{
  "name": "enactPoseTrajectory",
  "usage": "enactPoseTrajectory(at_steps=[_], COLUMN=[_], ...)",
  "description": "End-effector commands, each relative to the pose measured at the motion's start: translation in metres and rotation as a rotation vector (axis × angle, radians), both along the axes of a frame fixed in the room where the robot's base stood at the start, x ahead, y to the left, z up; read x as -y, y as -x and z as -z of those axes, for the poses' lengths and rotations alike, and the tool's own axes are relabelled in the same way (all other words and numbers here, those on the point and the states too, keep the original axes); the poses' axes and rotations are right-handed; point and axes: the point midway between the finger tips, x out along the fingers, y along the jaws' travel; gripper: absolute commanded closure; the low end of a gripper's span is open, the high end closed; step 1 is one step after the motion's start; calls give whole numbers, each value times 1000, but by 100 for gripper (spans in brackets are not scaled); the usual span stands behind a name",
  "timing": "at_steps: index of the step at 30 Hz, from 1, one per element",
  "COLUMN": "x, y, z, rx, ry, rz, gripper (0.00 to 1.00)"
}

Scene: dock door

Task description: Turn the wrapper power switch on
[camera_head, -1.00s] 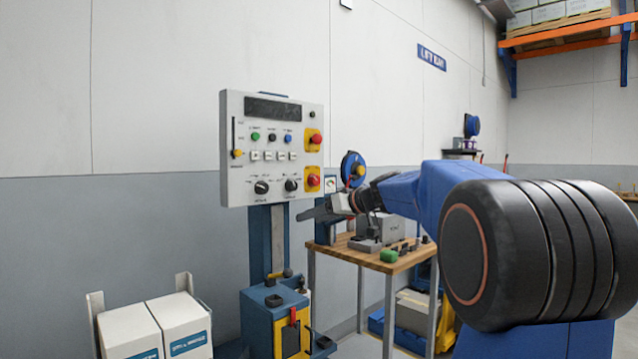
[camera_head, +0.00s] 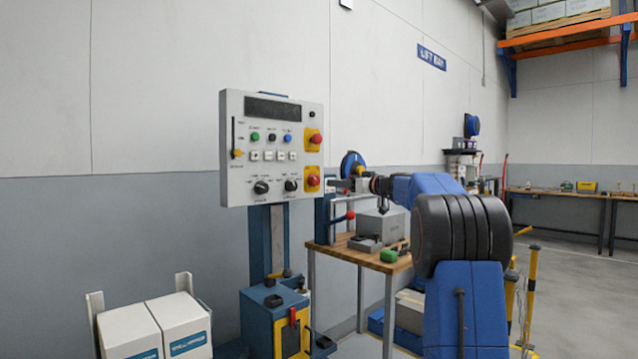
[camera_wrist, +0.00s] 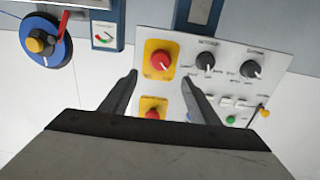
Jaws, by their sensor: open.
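A pale control panel (camera_head: 272,108) stands on a blue post at centre left. It has two black rotary knobs (camera_head: 261,187), coloured push buttons (camera_head: 272,137), two red mushroom buttons on yellow plates (camera_head: 314,138) and a yellow-tipped lever (camera_head: 237,153) in a slot. Its lettering is too small to read, so I cannot tell which control is the power switch. My gripper (camera_head: 338,186) is just right of the panel. In the wrist view my gripper (camera_wrist: 160,82) is open and empty, its fingers framing a red button (camera_wrist: 161,61); the panel looks upside down.
A wooden table (camera_head: 345,250) with a grey box (camera_head: 381,226) stands right of the post. White boxes (camera_head: 184,322) stand at lower left. Open floor (camera_head: 570,285) lies right.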

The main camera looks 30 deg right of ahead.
Motion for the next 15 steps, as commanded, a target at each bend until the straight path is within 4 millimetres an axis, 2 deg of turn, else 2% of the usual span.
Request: enactPoseTrajectory(at_steps=[3, 15], x=[-7, -26], y=[-22, -88], z=[1, 1], rx=[0, -1], ry=[1, 0], rz=[-2, -2], gripper=[44, 44])
